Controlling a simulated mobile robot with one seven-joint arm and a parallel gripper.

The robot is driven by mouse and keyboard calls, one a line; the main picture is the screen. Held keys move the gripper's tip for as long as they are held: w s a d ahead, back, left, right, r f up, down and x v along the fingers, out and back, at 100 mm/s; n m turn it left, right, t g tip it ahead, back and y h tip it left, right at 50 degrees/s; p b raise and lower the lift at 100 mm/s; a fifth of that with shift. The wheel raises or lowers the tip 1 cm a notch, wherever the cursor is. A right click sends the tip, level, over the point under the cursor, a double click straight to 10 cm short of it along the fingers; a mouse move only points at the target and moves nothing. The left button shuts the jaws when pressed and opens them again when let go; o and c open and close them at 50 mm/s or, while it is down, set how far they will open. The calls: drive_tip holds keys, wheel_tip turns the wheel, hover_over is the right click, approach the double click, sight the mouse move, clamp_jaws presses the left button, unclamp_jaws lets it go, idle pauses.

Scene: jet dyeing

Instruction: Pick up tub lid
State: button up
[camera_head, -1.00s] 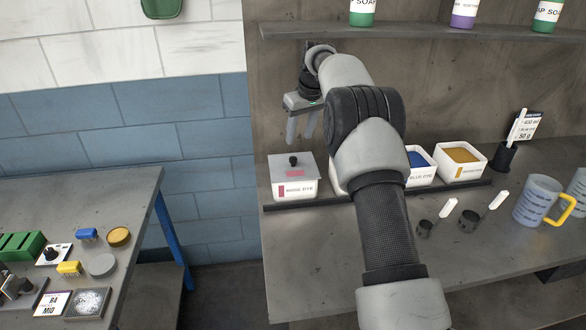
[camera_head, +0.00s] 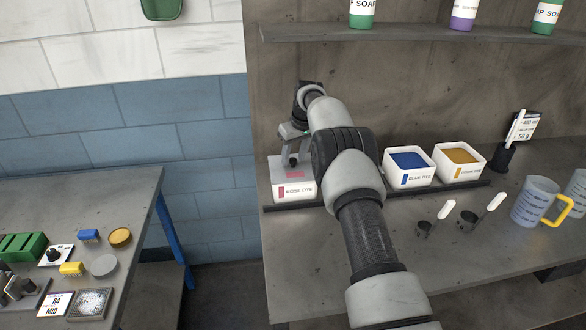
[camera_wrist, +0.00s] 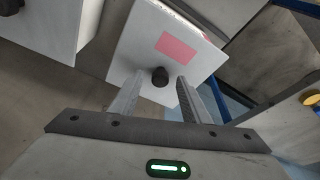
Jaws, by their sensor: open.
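The tub lid (camera_head: 286,167) is a pale square plate with a pink label and a dark round knob, lying on the white rose dye tub (camera_head: 295,190). In the wrist view the lid (camera_wrist: 192,38) fills the upper middle, and its black knob (camera_wrist: 160,77) lies between my fingertips. My gripper (camera_head: 292,150) is over the lid, with its fingers on either side of the knob. In the wrist view my gripper (camera_wrist: 155,90) is open, with gaps between the fingers and the knob. Part of the lid is hidden behind my gripper in the head view.
Open tubs of blue dye (camera_head: 409,160) and yellow dye (camera_head: 460,155) stand on the same dark rail to the right. Dark scoops and a measuring jug (camera_head: 536,200) stand further right. A shelf (camera_head: 420,33) with soap bottles hangs above. A second table (camera_head: 140,190) stands left.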

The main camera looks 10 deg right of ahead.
sight(294, 160)
clamp_jaws()
drive_tip(key=shift+r, duration=0.1)
wheel_tip(294, 160, up, 10)
drive_tip(key=p, duration=0.2)
idle(0.4)
